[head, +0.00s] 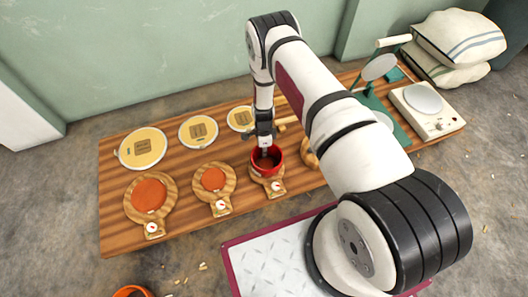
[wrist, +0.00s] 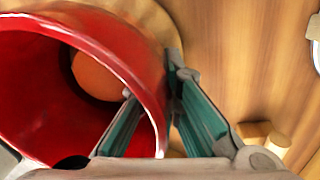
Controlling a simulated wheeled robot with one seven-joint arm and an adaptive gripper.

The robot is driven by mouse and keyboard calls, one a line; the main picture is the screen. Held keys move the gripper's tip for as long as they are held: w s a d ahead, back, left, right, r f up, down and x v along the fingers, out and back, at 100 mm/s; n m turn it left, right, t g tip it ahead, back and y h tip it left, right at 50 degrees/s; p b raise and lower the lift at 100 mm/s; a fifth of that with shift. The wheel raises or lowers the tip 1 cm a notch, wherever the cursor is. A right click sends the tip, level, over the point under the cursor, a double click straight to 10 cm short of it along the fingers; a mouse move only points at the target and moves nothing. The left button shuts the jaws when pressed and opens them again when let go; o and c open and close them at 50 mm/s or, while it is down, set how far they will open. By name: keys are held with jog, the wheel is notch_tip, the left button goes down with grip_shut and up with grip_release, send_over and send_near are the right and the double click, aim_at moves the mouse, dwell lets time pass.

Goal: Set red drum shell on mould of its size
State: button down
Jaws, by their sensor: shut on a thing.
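The red drum shell (head: 257,165) is hollow and sits at or just above the right-hand, smallest-looking wooden mould (head: 267,182). My gripper (head: 265,150) is shut on the shell's wall from above. In the wrist view, one finger is inside the red shell (wrist: 110,45) and one outside, with the wall between the fingertips (wrist: 160,85). An orange disc (wrist: 97,75) shows through the shell's far opening. I cannot tell whether the shell touches the mould. Two other moulds with orange discs stand to the left, a middle one (head: 213,180) and a large one (head: 149,195).
Three yellow-topped round pieces, the largest at the left (head: 143,147), lie along the table's back. A green stand (head: 395,122) and a white scale (head: 425,105) stand at the right. An orange shell (head: 130,291) shows below the wooden table (head: 115,235). My arm hides part of the table.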

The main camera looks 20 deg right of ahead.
jog(key=shift+s, duration=0.15)
jog(key=c, duration=1.7)
grip_release()
jog(key=r, duration=0.8)
jog(key=w+r, duration=0.1)
jog(key=r, duration=0.3)
jog(key=shift+w, duration=0.1)
